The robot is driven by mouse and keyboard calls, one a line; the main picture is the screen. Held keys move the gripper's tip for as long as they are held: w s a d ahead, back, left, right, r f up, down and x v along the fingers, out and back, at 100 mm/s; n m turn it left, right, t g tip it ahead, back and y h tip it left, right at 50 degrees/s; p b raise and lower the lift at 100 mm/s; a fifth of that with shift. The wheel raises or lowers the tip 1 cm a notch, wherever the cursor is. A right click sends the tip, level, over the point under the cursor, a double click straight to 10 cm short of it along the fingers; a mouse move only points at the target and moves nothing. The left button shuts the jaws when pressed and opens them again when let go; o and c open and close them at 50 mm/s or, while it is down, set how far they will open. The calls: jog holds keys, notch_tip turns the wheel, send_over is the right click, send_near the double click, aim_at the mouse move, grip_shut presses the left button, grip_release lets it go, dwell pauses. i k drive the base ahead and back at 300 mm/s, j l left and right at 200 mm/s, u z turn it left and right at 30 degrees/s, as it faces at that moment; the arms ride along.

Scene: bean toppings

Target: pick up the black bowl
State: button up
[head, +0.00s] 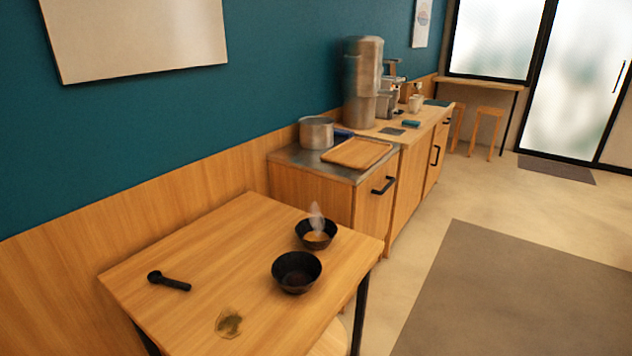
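Two black bowls stand on the small wooden table (205,262) in the head view. The nearer black bowl (297,272) stands upright near the table's right side and has a dark inside; I cannot tell whether it holds anything. The farther black bowl (316,233) stands just behind it, with something yellow-brown inside and a pale wisp like steam above it. My gripper is not in view.
A black scoop-like tool (169,281) lies on the table's left part. A small clear packet (229,322) lies near the front edge. Behind are a counter with a pot (316,132) and a wooden tray (357,153). The floor at right is open.

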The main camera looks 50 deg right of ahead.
aim_at(316, 232)
jog(key=i+l+z, duration=0.1)
jog(key=l, duration=0.3)
jog(key=i+l+z, duration=0.1)
jog(key=l, duration=0.25)
jog(key=i+l+z, duration=0.1)
jog(key=l, duration=0.25)
jog(key=i+l+z, duration=0.15)
jog(key=i+l, duration=0.1)
jog(key=l, duration=0.1)
